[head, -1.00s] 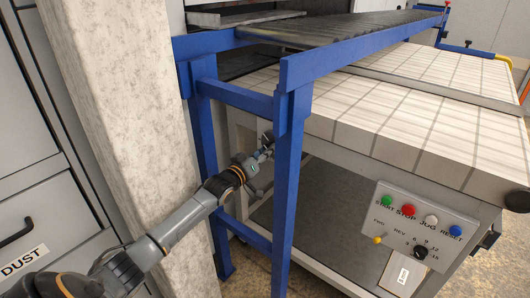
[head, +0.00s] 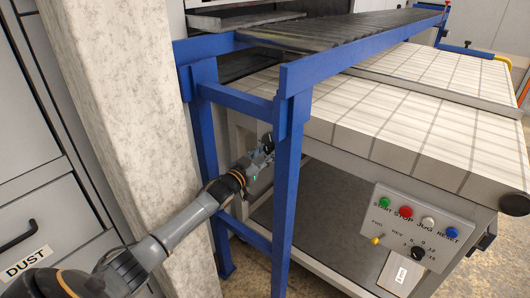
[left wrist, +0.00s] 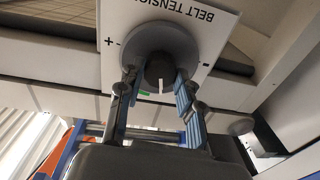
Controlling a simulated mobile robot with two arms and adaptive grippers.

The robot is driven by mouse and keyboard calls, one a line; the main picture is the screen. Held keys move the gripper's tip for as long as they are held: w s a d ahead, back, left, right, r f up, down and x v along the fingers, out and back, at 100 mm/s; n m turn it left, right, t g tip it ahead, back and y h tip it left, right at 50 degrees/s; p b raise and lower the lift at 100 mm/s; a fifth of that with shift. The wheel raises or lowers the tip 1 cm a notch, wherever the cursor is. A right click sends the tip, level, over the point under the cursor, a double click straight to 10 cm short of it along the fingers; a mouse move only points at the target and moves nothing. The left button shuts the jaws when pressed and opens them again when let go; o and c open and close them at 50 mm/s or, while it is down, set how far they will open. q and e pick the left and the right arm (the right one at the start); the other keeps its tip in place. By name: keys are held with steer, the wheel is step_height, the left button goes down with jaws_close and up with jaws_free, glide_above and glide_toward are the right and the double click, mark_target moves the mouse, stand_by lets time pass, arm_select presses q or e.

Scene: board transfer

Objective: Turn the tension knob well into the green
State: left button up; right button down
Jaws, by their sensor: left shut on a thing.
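The tension knob (left wrist: 160,68) is a dark cap in front of a round grey disc (left wrist: 190,42), on a white plate (left wrist: 110,22) lettered BELT TENSION, upside down in the left wrist view. A white pointer line on the knob points down in that view. A small green patch (left wrist: 146,94) shows just left of the pointer's end; the rest of the scale is hidden. My left gripper (left wrist: 156,78) is shut on the knob, one blue-padded finger on each side. In the head view my left gripper (head: 263,151) is at the machine's side, behind a blue post. My right gripper is not in view.
Blue frame posts (head: 287,190) stand close to my left arm, with a concrete pillar (head: 125,120) to its left. A roller conveyor (head: 350,28) runs above. A control panel (head: 415,228) with coloured buttons is at the lower right.

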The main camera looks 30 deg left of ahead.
arm_select(q)
steer(key=shift+m, duration=1)
steer(key=m, duration=0.2)
steer(key=shift+m, duration=0.3)
steer(key=shift+f+m+h, duration=0.1)
steer(key=shift+m+h, duration=0.2)
steer(key=shift+m, duration=1.1)
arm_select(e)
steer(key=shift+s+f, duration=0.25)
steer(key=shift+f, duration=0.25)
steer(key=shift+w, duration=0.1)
arm_select(q)
steer(key=o, duration=1.1)
steer(key=shift+o, duration=0.2)
steer(key=shift+s, duration=0.15)
